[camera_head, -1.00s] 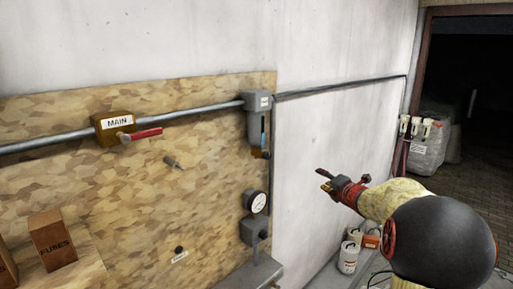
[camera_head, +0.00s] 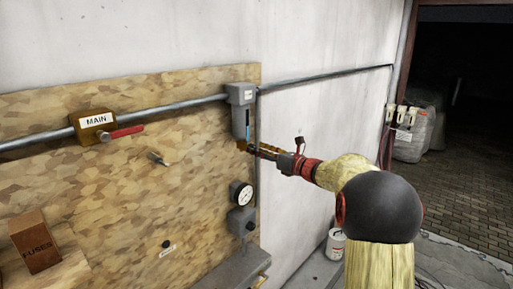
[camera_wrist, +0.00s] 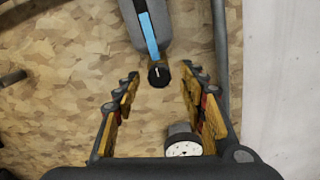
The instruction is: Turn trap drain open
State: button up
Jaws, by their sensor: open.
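The trap (camera_head: 240,118) is a grey housing on the pipe, with a blue strip down its front. Its drain, a small black knob with a white mark (camera_wrist: 158,74), sits at the trap's bottom end in the wrist view. My gripper (camera_head: 252,148) is right at the trap's lower end in the head view and hides the drain there. In the wrist view my gripper (camera_wrist: 160,92) is open, its yellow-padded fingers on either side, with the knob between and just beyond the fingertips. I see no contact with the knob.
A gauge (camera_head: 242,194) hangs below the trap; its dial shows low between my fingers in the wrist view (camera_wrist: 184,149). The MAIN valve (camera_head: 96,127) with a red lever is to the left. A grey ledge (camera_head: 235,270) lies below.

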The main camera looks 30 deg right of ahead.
jog(key=shift+w+a, duration=0.25)
jog(key=shift+w, duration=0.35)
jog(key=c, duration=0.3)
jog(key=c, duration=0.8)
